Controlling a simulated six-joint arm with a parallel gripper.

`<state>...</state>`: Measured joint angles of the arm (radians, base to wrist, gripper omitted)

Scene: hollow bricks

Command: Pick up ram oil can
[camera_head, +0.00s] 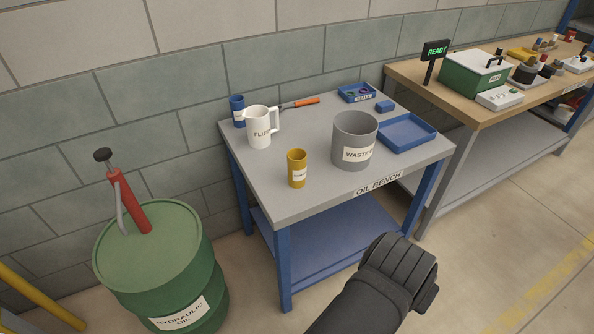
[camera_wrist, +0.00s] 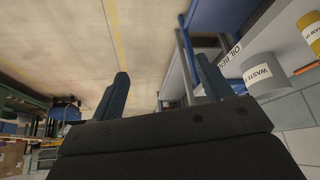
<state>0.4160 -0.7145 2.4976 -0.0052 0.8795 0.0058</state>
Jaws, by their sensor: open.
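The ram oil can is a small yellow cylinder (camera_head: 297,168) with a white label, upright near the front left of the grey oil bench (camera_head: 262,180). In the wrist view the yellow can (camera_wrist: 312,30) is cut by the right edge, and its label partly reads "RAM O". My gripper (camera_wrist: 163,80) is open, with two dark blue fingers spread apart and nothing between them. In the head view my dark arm end is in front of the bench, low and to the right of the can, apart from it; the fingertips are hidden there.
Right of the can stands a grey waste bucket (camera_head: 353,142); behind it are a white jug (camera_head: 259,130) and a blue can (camera_head: 237,112). A blue tray (camera_head: 408,133) lies at the right. A green drum (camera_head: 160,255) with a red pump (camera_head: 131,200) stands left. Bench space before the can is clear.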

